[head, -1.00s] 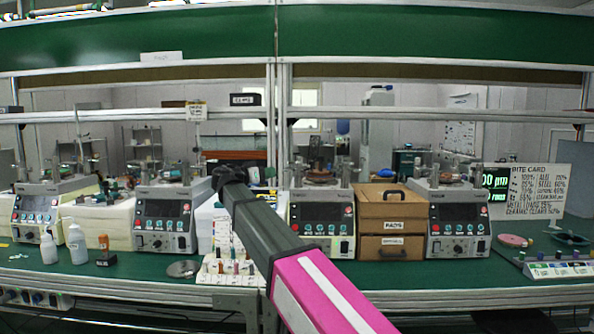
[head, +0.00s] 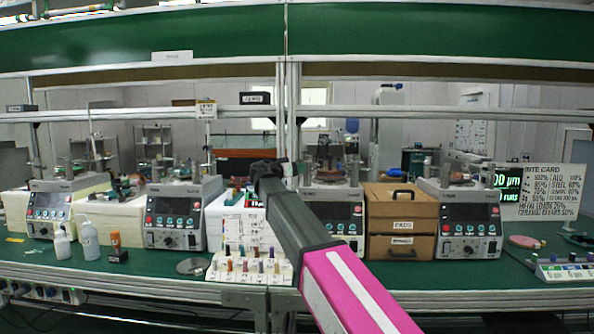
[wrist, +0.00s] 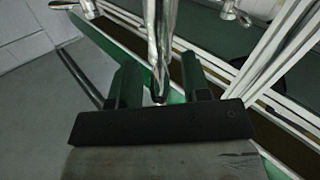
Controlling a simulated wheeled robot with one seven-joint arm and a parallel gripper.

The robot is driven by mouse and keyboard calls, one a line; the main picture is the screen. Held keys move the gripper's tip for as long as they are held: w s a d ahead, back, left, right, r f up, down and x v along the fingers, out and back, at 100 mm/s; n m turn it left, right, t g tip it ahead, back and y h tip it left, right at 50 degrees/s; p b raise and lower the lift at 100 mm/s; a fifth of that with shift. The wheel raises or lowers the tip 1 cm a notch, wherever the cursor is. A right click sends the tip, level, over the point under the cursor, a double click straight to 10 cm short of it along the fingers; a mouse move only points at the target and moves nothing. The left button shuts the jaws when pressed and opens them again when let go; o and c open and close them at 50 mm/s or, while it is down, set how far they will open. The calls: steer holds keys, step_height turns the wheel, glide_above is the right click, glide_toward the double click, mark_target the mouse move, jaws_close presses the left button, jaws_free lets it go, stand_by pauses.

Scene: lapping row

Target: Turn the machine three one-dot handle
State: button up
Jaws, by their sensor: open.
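Several grey lapping machines stand in a row along the green bench. The third from the left (head: 338,213) is partly hidden behind my arm; I cannot read a number on it. In the head view my gripper (head: 266,170) is raised at that machine's upper left, seen from behind. In the wrist view my gripper (wrist: 160,84) is open, with a dark finger on each side of a shiny metal rod (wrist: 161,45). I cannot tell whether the fingers touch the rod. No handle dots can be made out in either view.
A wooden drawer box (head: 400,222) stands right of the third machine. A white rack of small bottles (head: 250,265) sits at the bench front, with squeeze bottles (head: 89,238) farther left. Frame rails and a post (head: 290,100) stand above the bench.

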jaws_close()
steer(key=m+g+h, duration=0.1)
steer(key=g, duration=0.1)
steer(key=w+m+g+h, duration=0.1)
steer(key=m+g, duration=0.1)
steer(key=w+a+m+g+h, duration=0.1)
steer(key=g, duration=0.1)
steer(key=shift+a+m+h, duration=0.1)
steer(key=shift+m+h, duration=0.2)
steer(key=shift+h, duration=0.1)
jaws_free()
steer(key=shift+s, duration=0.1)
